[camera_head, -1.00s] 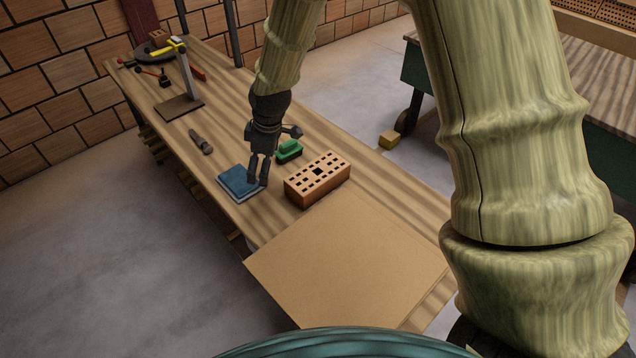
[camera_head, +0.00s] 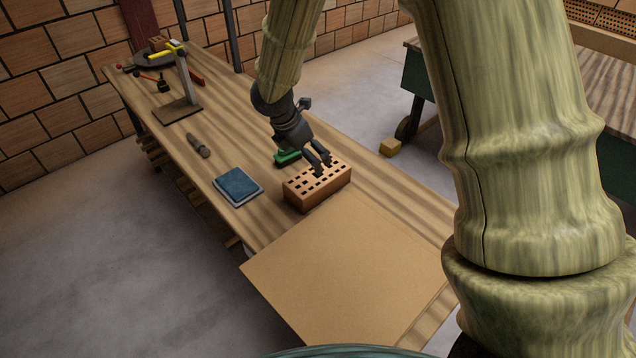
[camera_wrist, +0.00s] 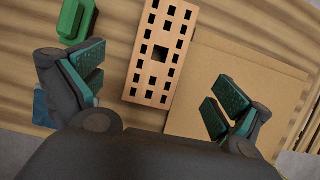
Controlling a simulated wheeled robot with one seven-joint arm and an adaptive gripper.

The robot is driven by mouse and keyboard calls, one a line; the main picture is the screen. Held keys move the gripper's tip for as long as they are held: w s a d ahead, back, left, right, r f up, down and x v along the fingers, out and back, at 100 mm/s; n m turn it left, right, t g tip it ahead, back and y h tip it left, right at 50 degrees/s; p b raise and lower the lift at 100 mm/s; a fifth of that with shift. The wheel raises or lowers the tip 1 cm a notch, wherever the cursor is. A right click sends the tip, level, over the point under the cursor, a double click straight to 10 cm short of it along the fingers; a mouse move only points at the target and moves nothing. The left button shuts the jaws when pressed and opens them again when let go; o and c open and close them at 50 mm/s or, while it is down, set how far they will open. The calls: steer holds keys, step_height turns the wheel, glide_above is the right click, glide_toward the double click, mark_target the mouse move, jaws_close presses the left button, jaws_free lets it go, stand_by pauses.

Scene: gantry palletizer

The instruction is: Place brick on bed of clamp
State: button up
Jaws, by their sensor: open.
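An orange perforated brick (camera_head: 310,192) lies on the long wooden workbench, holes facing up. My gripper (camera_head: 323,164) is over the brick in the head view, with its fingers pointing toward it. In the wrist view my gripper (camera_wrist: 155,95) is open, its two green-padded fingers wide apart. The brick (camera_wrist: 150,80) shows between and beyond the fingers, with nothing held. A stand with a grey upright and yellow top (camera_head: 184,80) on a dark base is at the far part of the bench; I cannot tell whether it is the clamp.
A green object (camera_head: 287,157) sits just behind the brick, partly hidden by my gripper. A blue pad (camera_head: 238,186) lies to the left. A tan board (camera_head: 345,265) covers the near end of the bench. A dark tool (camera_head: 198,145) lies farther back.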

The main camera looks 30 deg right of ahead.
mark_target(312, 177)
steer(key=x, duration=0.4)
steer(key=shift+f, duration=0.15)
steer(key=shift+p+x, duration=0.4)
steer(key=shift+x, duration=2.4)
steer(key=shift+a+f, duration=0.1)
steer(key=shift+a, duration=0.15)
steer(key=shift+c, duration=0.2)
steer(key=c, duration=2)
steer(key=shift+o, duration=0.2)
